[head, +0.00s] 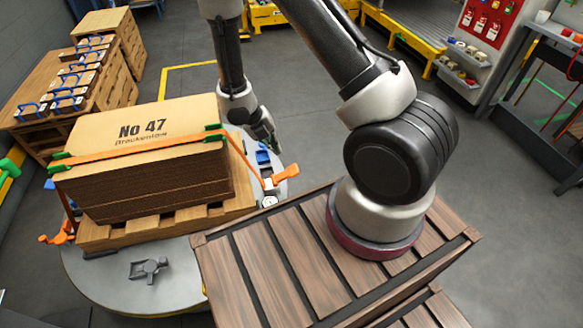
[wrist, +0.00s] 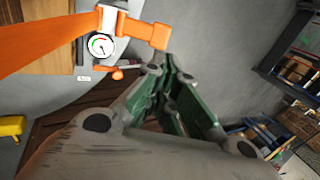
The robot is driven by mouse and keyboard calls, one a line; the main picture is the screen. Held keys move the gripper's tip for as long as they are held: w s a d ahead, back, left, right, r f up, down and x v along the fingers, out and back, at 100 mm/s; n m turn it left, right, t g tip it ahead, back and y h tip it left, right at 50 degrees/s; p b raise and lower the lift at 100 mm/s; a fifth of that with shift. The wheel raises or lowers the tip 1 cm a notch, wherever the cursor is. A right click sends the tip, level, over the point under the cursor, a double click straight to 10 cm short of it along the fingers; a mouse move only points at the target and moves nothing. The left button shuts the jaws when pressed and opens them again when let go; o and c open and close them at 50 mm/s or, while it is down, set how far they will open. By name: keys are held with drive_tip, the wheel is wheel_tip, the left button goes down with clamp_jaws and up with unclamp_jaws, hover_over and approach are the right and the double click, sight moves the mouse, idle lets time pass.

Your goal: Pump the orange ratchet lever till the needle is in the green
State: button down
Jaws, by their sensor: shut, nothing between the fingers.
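The orange ratchet lever (head: 284,174) sticks out at the right side of the strapped stack. In the wrist view the lever (wrist: 146,32) ends in a blocky orange handle at the top. The round white gauge (wrist: 102,45) sits beside it, with a dark needle and coloured arc; I cannot tell clearly where the needle points. The gauge (head: 269,202) also shows small in the head view. My gripper (head: 270,145) is above and behind the lever, apart from it. Its green-padded fingers (wrist: 166,68) are shut and empty, just below the handle in the wrist view.
The cardboard stack (head: 140,150) labelled No 47 lies on a wooden pallet (head: 100,234) on a grey round turntable (head: 110,285), with an orange strap (head: 130,152) across it. A slatted wooden platform (head: 285,265) stands in front. Another loaded pallet is at the back left.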

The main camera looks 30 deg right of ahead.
sight(295, 171)
drive_tip(key=x, duration=1.3)
drive_tip(key=shift+d+f, duration=0.1)
drive_tip(key=shift+f, duration=0.3)
drive_tip(key=shift+d, duration=0.1)
